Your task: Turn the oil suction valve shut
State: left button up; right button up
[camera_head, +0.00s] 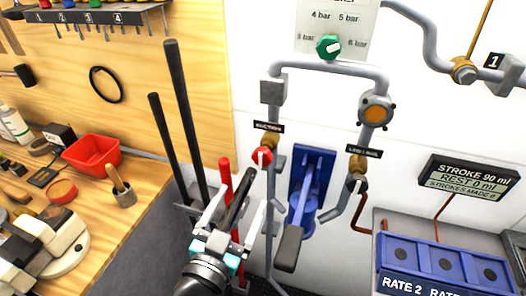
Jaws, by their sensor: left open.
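The oil suction valve (262,155) has a red hub on a brass fitting, under a label reading SUCTION (268,127), on a grey vertical pipe. My left gripper (243,198) is open, with its pale fingers pointing up, just below and left of the valve in the picture. A dark bar shows between the fingers; I cannot tell whether it is the valve's handle or a lever behind. Contact with the valve is not visible. My right gripper is out of view.
Red and black levers (185,115) stand close left of my gripper. A blue pedal-like bracket (314,175) and a second brass valve (358,170) are to the right. A green knob (328,47) is above. A workbench (130,215) with a red tray (92,152) is left.

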aim_at(261, 160)
pick_arm(q)
jog(key=p+x, duration=0.1)
jog(key=x, duration=1.2)
jog(key=shift+w+d+f+p, duration=0.1)
jog(key=shift+w+p, duration=0.2)
jog(key=shift+w, duration=0.05)
jog(key=shift+w+d, duration=0.2)
jog(key=shift+w, duration=0.45)
jog(key=c, duration=1.4)
